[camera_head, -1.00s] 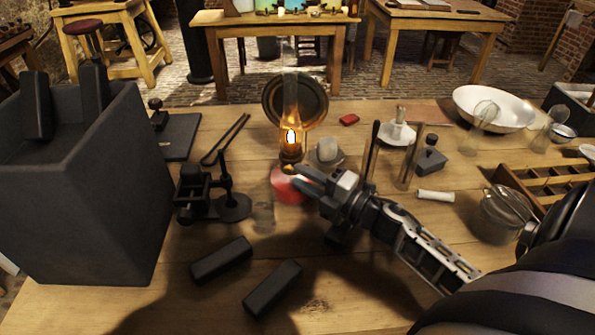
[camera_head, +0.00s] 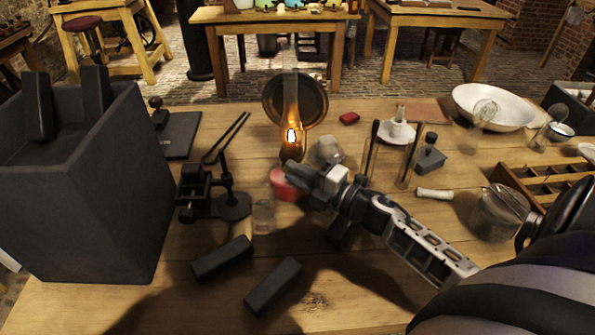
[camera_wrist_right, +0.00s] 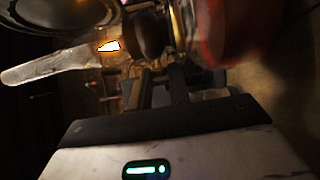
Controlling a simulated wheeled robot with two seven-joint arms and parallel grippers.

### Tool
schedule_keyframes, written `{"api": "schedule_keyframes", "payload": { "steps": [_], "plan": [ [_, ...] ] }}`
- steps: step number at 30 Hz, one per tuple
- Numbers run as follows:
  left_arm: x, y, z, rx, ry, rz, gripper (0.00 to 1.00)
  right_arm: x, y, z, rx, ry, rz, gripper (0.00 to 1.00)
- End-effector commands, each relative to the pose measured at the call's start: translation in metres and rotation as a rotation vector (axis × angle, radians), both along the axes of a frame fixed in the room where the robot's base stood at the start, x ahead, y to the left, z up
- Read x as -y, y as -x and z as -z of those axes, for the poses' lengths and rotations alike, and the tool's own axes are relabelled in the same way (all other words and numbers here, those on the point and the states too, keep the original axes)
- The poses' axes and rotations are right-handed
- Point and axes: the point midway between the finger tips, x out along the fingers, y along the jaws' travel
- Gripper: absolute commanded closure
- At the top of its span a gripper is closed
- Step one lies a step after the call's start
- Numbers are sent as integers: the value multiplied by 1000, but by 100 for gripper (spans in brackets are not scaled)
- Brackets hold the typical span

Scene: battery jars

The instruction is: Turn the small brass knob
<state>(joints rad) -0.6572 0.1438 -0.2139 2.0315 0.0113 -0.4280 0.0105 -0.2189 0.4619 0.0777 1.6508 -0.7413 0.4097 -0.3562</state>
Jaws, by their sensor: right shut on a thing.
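A lit oil lamp stands mid-table with a glass chimney, a bright flame (camera_head: 291,136), a round reflector (camera_head: 296,96) behind it and a red body (camera_head: 284,184) below. My right gripper (camera_head: 291,171) reaches in from the right, its fingertips at the lamp's burner just above the red body. It is shut on the small brass knob, which the fingers hide in the head view. In the right wrist view, the gripper fingers (camera_wrist_right: 163,85) meet at the burner, with the flame to the left and the red body to the right. My left gripper is out of view.
A dark open box (camera_head: 85,190) stands at the left. Bottles and a white bowl (camera_head: 492,107) stand to the right. The front centre is mostly free.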

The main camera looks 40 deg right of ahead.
Motion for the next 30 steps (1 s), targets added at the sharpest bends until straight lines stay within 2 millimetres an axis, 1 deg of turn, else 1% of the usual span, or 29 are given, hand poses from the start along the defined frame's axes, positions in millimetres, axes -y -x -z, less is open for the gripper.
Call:
{"api": "schedule_keyframes", "payload": {
  "steps": [1, 9, 16, 24, 30],
  "plan": [
    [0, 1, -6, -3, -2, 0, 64, 0, 0, -4, -14, 17, -2, 100],
    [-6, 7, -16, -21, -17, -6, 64, 1, 1, -10, -132, 148, -5, 100],
    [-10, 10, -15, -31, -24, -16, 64, 1, 0, -11, -243, 267, -5, 100],
    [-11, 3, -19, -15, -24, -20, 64, 1, -4, -15, -359, 392, 3, 100],
    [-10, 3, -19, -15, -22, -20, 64, 0, -5, -17, -449, 483, 6, 100]
  ]
}}
